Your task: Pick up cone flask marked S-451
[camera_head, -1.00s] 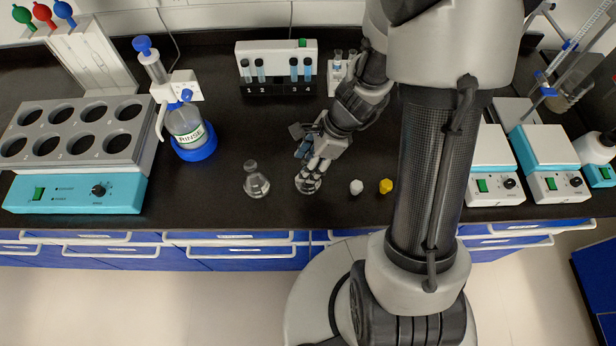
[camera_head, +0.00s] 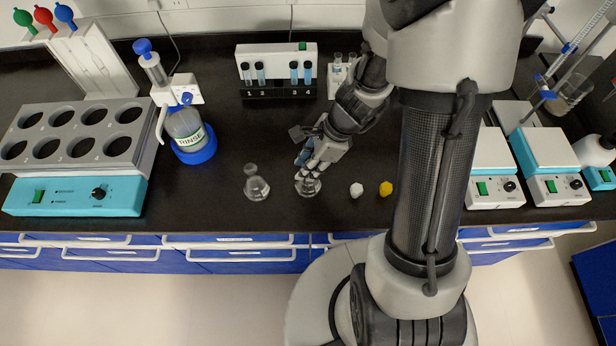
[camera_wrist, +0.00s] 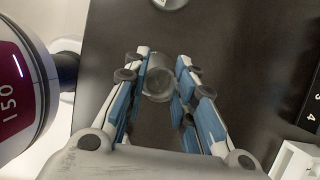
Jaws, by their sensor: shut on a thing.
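A clear glass cone flask (camera_head: 308,188) is on the black bench top, with my gripper (camera_head: 312,172) at its neck from above. In the wrist view my gripper (camera_wrist: 158,82) is shut on this flask; its round glass (camera_wrist: 158,85) shows between the blue-padded fingertips. I cannot tell whether its base touches the bench. A second clear cone flask (camera_head: 257,187) stands upright just to the left. No S-451 mark is readable on either flask.
A white stopper (camera_head: 356,190) and a yellow one (camera_head: 386,188) lie to the right. Hotplates (camera_head: 495,185) stand at right.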

